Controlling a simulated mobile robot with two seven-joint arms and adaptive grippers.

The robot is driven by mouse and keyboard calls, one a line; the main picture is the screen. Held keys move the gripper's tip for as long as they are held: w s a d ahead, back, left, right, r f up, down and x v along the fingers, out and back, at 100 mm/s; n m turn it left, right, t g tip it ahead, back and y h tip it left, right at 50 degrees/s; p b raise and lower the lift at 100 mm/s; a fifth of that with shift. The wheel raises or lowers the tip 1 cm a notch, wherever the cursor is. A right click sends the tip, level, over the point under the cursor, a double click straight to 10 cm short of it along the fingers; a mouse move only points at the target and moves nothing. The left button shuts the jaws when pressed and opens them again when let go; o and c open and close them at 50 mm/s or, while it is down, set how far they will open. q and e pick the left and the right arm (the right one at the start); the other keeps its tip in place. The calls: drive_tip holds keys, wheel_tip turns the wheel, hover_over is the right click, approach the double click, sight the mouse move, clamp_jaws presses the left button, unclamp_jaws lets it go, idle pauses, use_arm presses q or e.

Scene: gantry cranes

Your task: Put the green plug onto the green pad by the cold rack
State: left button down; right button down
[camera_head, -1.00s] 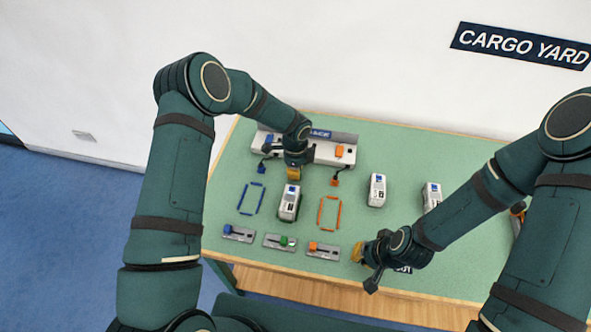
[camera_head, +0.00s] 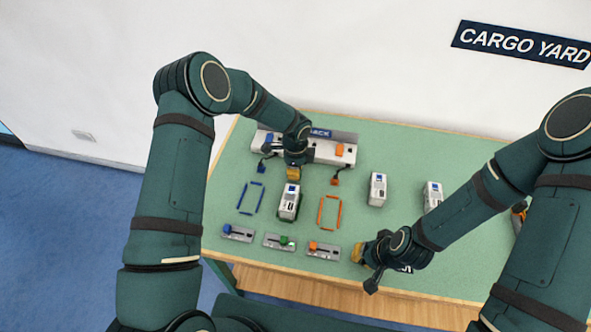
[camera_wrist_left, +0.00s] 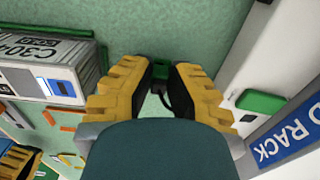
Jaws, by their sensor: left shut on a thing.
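My left gripper (camera_head: 293,173) is in front of the cold rack (camera_head: 320,150). In the left wrist view its yellow fingers are shut on the small green plug (camera_wrist_left: 160,86), whose dark cable loops beside it. The head view hides this plug behind the gripper. The green pad (camera_wrist_left: 262,102) shows on the rack in the left wrist view, to the right of the fingers and apart from the plug; my arm covers it in the head view. My right gripper (camera_head: 358,253) is low over the table's front part; its finger gap is not clear.
A blue pad (camera_head: 269,139) and an orange pad (camera_head: 341,149) are on the rack. A blue plug (camera_head: 262,168) and an orange plug (camera_head: 335,181) hang before it. A white container (camera_head: 289,202) stands just in front of my left gripper. Several sliders line the front edge.

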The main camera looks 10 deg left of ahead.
use_arm(q)
drive_tip(key=shift+c, duration=2)
unclamp_jaws()
drive_tip(key=shift+r, duration=0.15)
use_arm(e)
drive_tip(key=shift+r, duration=0.1)
use_arm(q)
drive_tip(key=shift+r+p, duration=1.85)
drive_tip(key=shift+r, duration=1.55)
use_arm(e)
drive_tip(key=shift+r, duration=1.75)
drive_tip(key=shift+w, duration=0.1)
